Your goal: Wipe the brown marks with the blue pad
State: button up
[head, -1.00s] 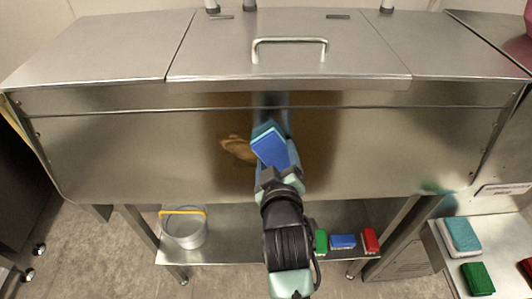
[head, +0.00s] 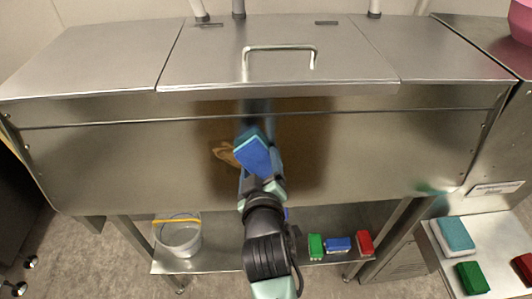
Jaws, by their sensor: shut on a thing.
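The blue pad (head: 254,156), with a teal layer along its top edge, is in front of the steel front panel (head: 110,160) in the head view. My gripper (head: 261,184) is shut on it from below. I cannot tell whether the pad touches the panel. A brown mark (head: 224,153) shows on the panel just left of the pad. The pad and arm may hide more of the mark.
A green smear (head: 430,190) is at the panel's lower right. A lid handle (head: 279,49) sticks up above. Below, a shelf carries a bucket (head: 178,236) and green (head: 315,246), blue (head: 339,244) and red (head: 364,242) blocks. More pads lie on the right side table (head: 436,238).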

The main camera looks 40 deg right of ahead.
aim_at(212, 159)
jog(key=shift+w+a+b, duration=0.6)
jog(key=shift+w+a, duration=0.35)
jog(key=shift+a, duration=0.45)
jog(key=shift+w+a+b, duration=0.6)
jog(key=shift+w+a, duration=0.35)
jog(key=shift+a, duration=0.5)
jog(key=shift+w+a+b, duration=0.6)
jog(key=shift+w+a, duration=0.35)
jog(key=shift+a, duration=0.45)
jog(key=p+v, duration=0.1)
jog(key=v, duration=0.5)
jog(key=shift+p, duration=0.4)
jog(key=shift+s, duration=0.1)
jog(key=shift+p+v, duration=0.3)
jog(key=shift+v, duration=1.15)
